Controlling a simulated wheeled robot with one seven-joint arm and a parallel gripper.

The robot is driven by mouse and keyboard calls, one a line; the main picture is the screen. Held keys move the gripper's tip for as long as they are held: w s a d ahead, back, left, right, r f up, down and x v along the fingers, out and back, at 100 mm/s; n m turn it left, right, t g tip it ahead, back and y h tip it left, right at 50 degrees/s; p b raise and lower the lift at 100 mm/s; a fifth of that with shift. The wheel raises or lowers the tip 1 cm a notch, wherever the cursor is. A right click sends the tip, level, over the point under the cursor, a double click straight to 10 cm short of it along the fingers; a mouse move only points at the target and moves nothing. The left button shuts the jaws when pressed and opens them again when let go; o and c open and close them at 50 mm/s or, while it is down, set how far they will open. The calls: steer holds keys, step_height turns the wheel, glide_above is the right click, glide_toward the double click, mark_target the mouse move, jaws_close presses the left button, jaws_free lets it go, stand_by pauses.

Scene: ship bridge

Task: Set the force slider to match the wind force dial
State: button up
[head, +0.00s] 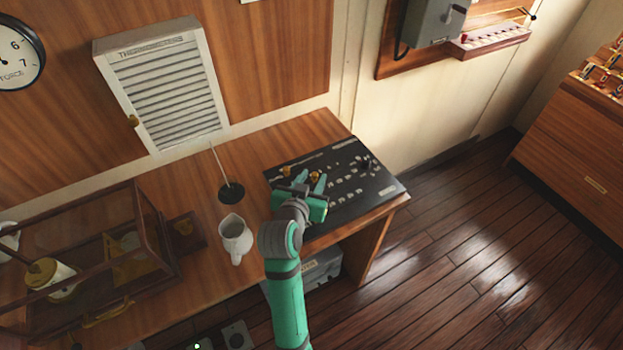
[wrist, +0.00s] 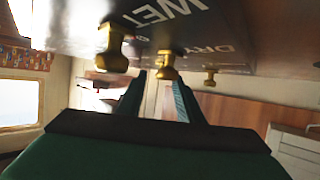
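The wind force dial (head: 12,55) is a round white face with a black rim, cut off at the left edge of the head view. The numbers 6 and 7 show; its pointer reading is unclear. A black sloped panel (head: 372,203) lies on the desk with brass knobs, one (head: 287,171) left of my gripper (head: 313,181). The wrist view shows several brass knobs beside WET and DRY lettering. My gripper is open, its fingertips apart near the middle knob (wrist: 167,68); contact is unclear. I cannot tell which knob is the force slider; its scale is unreadable.
A white jug (head: 235,238) stands on the desk left of my arm, with a thin rod in a dark round base (head: 231,192) behind it. A glass-sided instrument case (head: 150,225) fills the desk's left. A louvred thermometer box (head: 165,88) hangs on the wall.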

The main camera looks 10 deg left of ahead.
steer(key=v, duration=1.1)
steer(key=shift+w+a+f, duration=0.1)
